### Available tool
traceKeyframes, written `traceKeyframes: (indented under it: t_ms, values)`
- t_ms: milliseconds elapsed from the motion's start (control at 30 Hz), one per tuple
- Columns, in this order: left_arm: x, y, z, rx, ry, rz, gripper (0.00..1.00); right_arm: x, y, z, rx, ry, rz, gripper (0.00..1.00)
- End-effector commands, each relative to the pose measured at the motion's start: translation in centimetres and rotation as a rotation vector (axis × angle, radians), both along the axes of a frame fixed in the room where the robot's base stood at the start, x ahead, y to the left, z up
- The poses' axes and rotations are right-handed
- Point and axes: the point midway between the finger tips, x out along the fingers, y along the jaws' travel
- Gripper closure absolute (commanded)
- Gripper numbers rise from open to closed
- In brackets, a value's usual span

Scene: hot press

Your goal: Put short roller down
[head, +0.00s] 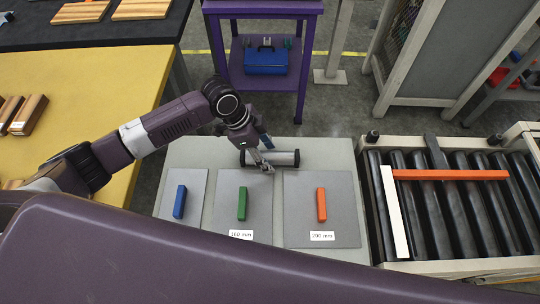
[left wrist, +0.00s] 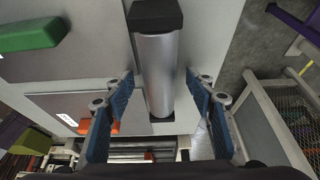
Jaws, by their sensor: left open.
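The short roller (head: 285,158) is a grey metal cylinder with black end caps. It lies on its side at the back of the light grey table (head: 215,153), above the mats. My left gripper (head: 262,163) is over the roller's left half, coming in from the left. In the left wrist view the roller (left wrist: 157,75) runs lengthwise between the blue fingers of the open left gripper (left wrist: 161,90), with a gap on each side. The right gripper does not show.
Grey mats carry a blue block (head: 180,201), a green block (head: 242,203) and an orange block (head: 321,204). A roller conveyor (head: 480,215) with orange and white bars stands right. A yellow table (head: 95,75) is left, a purple stand (head: 263,8) behind.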

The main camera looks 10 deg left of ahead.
Motion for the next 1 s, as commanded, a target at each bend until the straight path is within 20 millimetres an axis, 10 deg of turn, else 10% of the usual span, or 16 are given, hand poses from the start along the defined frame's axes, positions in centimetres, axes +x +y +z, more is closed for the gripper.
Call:
traceKeyframes:
  t_ms: [133,600,1000]
  values:
    - [-0.01,0.0,0.0,0.0,0.0,0.0,0.5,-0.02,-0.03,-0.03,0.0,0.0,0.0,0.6]
    - [-0.02,-0.01,0.04,-0.001,0.001,0.0,1.0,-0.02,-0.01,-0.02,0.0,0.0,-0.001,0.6]
    - [0.07,-0.07,0.74,-0.003,-0.002,-0.001,1.0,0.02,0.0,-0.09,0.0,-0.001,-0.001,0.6]
